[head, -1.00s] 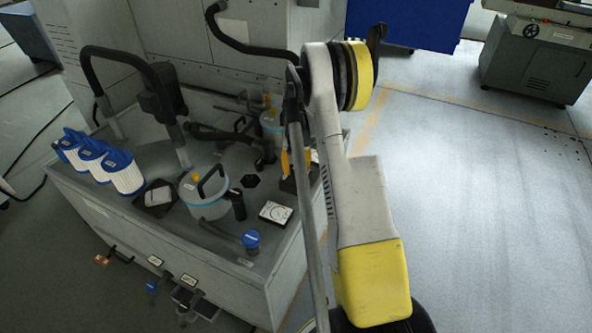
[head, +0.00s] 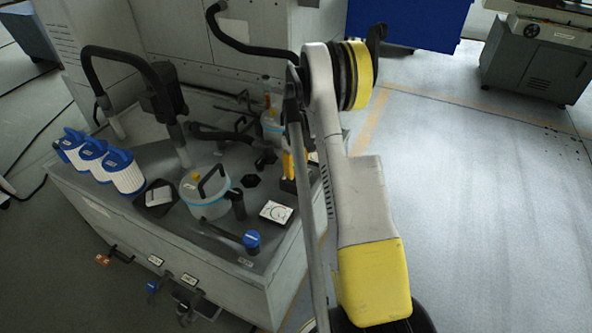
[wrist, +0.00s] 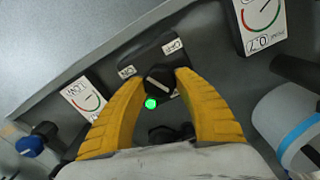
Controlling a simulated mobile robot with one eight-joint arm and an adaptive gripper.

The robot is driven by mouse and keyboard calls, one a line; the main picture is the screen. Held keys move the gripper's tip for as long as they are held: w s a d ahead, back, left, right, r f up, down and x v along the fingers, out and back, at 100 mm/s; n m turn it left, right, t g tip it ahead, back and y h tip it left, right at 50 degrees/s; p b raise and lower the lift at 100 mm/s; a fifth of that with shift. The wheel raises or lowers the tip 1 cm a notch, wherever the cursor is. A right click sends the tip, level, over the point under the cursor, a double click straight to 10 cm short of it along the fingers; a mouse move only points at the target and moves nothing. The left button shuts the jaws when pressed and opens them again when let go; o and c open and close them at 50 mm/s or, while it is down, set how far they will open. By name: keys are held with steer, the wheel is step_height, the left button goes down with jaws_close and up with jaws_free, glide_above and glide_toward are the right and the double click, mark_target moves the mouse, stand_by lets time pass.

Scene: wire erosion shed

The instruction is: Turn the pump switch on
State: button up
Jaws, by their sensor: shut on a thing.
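The pump switch (wrist: 160,80) is a black round knob with a pale pointer line, on a dark plate with two small white labels. In the wrist view, my gripper (wrist: 168,84) has its two yellow ribbed fingers on either side of the knob, shut on it. A green lamp (wrist: 150,103) glows beside the knob, between the fingers. In the head view, my gripper (head: 288,165) is low over the right end of the tank top, partly behind my arm; the switch is hidden there.
White gauge cards (wrist: 264,20) (wrist: 84,97) flank the switch. A blue-capped valve (wrist: 38,138) and a pale canister with a blue band (wrist: 288,122) are close by. On the tank top stand blue-and-white filters (head: 122,172), a lidded pot (head: 207,192) and black hoses.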

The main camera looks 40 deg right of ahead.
mark_target(296, 170)
steer(key=shift+n, duration=0.4)
steer(key=o, duration=1.2)
step_height(296, 170, up, 12)
